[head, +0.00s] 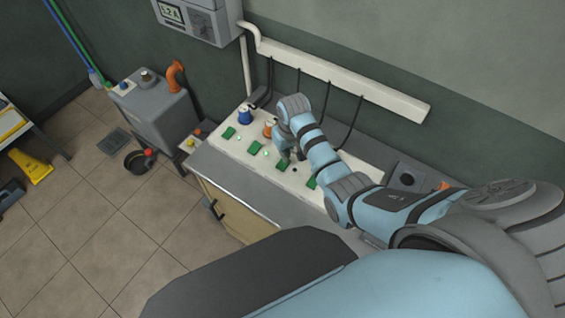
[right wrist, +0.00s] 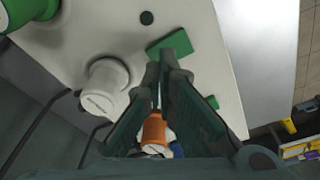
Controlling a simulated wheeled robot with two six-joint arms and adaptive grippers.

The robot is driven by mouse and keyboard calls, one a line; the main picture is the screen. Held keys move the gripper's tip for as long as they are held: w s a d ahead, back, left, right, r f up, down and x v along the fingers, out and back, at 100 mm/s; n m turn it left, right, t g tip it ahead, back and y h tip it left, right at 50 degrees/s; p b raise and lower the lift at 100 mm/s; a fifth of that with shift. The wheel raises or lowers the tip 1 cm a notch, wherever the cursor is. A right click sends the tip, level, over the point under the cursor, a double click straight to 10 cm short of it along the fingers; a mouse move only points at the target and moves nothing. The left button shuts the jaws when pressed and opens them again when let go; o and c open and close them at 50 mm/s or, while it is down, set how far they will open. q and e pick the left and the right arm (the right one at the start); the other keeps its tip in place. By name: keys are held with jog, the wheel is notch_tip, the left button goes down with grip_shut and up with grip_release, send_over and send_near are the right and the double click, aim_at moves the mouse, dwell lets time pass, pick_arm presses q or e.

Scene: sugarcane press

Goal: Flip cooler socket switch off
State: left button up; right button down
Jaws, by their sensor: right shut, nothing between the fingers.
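A white socket panel (head: 222,146) lies on the grey bench with a row of green switches. My right gripper (head: 287,158) is shut and empty, pointing down at the panel. In the right wrist view, its fingertips (right wrist: 166,68) are at the near edge of one green switch (right wrist: 170,43); I cannot tell whether they touch. A white plug (right wrist: 105,88) stands beside that switch, and a small dark round spot (right wrist: 146,18) is near it. Another green switch (right wrist: 212,102) is partly hidden by a finger. No readable label shows which socket is the cooler's. My left gripper is not in view.
A blue plug (head: 245,116) and an orange plug (head: 268,127) stand on the panel, with dark cables rising to a white wall duct (head: 340,75). A green plug (right wrist: 25,12) shows in the wrist view. A grey machine (head: 155,110) stands left; the tiled floor is mostly open.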

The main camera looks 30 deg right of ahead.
jog(key=shift+f, duration=0.2)
jog(key=shift+f, duration=0.15)
jog(key=shift+f+b, duration=0.65)
jog(key=shift+f, duration=0.05)
dwell(0.4)
jog(key=shift+s+r, duration=0.1)
notch_tip(320, 180, up, 2)
jog(key=p, duration=0.3)
jog(key=shift+r, duration=0.25)
jog(key=shift+w+r, duration=0.2)
jog(key=shift+r, duration=1.95)
jog(key=shift+s, duration=0.1)
